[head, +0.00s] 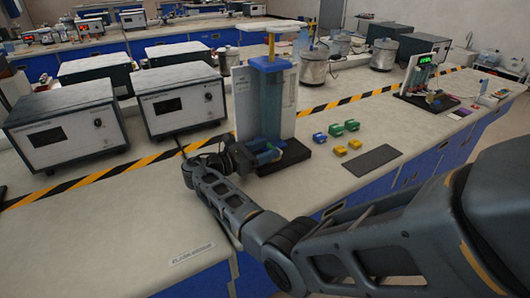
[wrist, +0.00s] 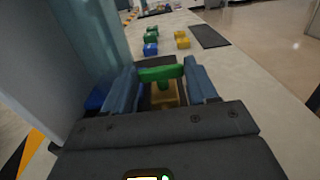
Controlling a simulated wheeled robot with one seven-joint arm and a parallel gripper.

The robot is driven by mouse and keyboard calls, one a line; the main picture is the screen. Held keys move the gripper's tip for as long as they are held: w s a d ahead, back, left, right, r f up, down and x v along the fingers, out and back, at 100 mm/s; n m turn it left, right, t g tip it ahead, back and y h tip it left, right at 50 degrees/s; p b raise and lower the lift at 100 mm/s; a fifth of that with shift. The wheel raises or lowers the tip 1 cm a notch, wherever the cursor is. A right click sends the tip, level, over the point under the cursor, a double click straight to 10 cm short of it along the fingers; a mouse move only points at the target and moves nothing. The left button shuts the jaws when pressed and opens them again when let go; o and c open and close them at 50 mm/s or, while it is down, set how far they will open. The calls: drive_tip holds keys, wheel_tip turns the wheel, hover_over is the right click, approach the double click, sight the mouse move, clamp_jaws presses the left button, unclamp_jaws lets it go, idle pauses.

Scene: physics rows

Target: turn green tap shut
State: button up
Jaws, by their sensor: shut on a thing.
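The green tap (wrist: 160,73) has a bar-shaped green handle on a yellowish body (wrist: 165,95). In the wrist view its handle sits crosswise between the two blue fingers of my gripper (wrist: 162,84), which is shut on it. In the head view my gripper (head: 262,152) is at the foot of a blue apparatus (head: 268,95) with a pale back panel, on a black base (head: 288,158). The tap is hidden there behind my gripper and the apparatus.
Blue, green and yellow blocks (head: 336,129) and a dark mat (head: 372,160) lie to the right on the bench. Two grey instrument boxes (head: 180,98) stand to the left. A yellow-black stripe (head: 90,173) runs behind. The bench's front left (head: 110,240) is mostly clear.

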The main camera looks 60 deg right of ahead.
idle(0.3)
drive_tip(key=o, duration=1.1)
drive_tip(key=shift+c, duration=0.2)
drive_tip(key=b+v, duration=0.1)
drive_tip(key=v, duration=0.6)
drive_tip(key=shift+w+a, duration=0.25)
drive_tip(key=shift+a, duration=0.05)
